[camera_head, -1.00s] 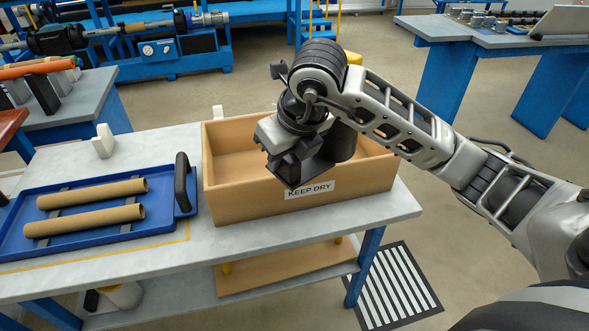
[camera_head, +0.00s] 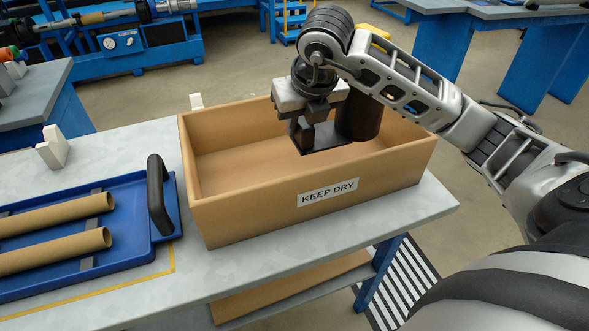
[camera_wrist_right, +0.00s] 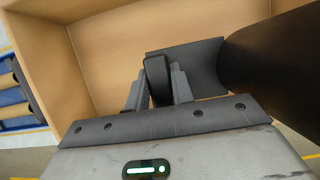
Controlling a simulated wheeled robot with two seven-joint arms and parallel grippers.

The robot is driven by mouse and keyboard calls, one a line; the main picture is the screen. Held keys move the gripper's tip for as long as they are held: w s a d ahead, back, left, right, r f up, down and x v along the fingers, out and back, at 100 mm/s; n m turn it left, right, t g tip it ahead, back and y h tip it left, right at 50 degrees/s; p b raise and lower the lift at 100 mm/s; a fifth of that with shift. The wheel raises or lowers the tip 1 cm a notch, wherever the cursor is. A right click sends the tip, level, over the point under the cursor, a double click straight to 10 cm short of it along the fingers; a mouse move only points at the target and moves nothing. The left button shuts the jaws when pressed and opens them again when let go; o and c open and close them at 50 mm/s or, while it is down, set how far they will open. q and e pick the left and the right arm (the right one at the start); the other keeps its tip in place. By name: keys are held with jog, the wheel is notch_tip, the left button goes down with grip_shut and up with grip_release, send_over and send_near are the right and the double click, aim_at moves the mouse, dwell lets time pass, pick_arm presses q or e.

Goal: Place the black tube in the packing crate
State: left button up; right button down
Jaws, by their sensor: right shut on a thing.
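The black tube (camera_head: 358,118) is a dark upright cylinder beside my right gripper, over the packing crate's opening. A flat dark plate (camera_head: 325,142) shows next to it and seems joined to it. My right gripper (camera_head: 308,122) is shut on a black upright piece that seems part of the tube. In the right wrist view the tube (camera_wrist_right: 280,65) fills the right side. The packing crate (camera_head: 250,215) is an open tan box labelled KEEP DRY on the grey table. I cannot tell the tube's height above the crate floor. My left gripper is not in view.
A blue tray (camera_head: 130,258) with two brown cardboard tubes (camera_head: 60,212) and a black handle (camera_head: 158,195) lies left of the crate. A white block (camera_head: 52,148) stands behind the tray. The crate's visible interior is empty.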

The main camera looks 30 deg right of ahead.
aim_at(309, 140)
notch_tip(309, 140, down, 6)
jog(key=shift+s+r, duration=0.1)
jog(key=shift+r, duration=0.05)
jog(key=shift+f, duration=2.1)
jog(key=c, duration=1.6)
grip_release()
jog(key=shift+f+b, duration=0.2)
jog(key=shift+b, duration=0.1)
jog(key=o, duration=0.4)
jog(key=shift+r, duration=0.1)
jog(key=shift+r+p, duration=0.2)
jog(key=shift+p, duration=0.1)
jog(key=v, duration=1.1)
jog(key=shift+s+a+r+p, duration=0.1)
jog(key=shift+s+r+p, duration=0.15)
jog(key=shift+r+p, duration=0.1)
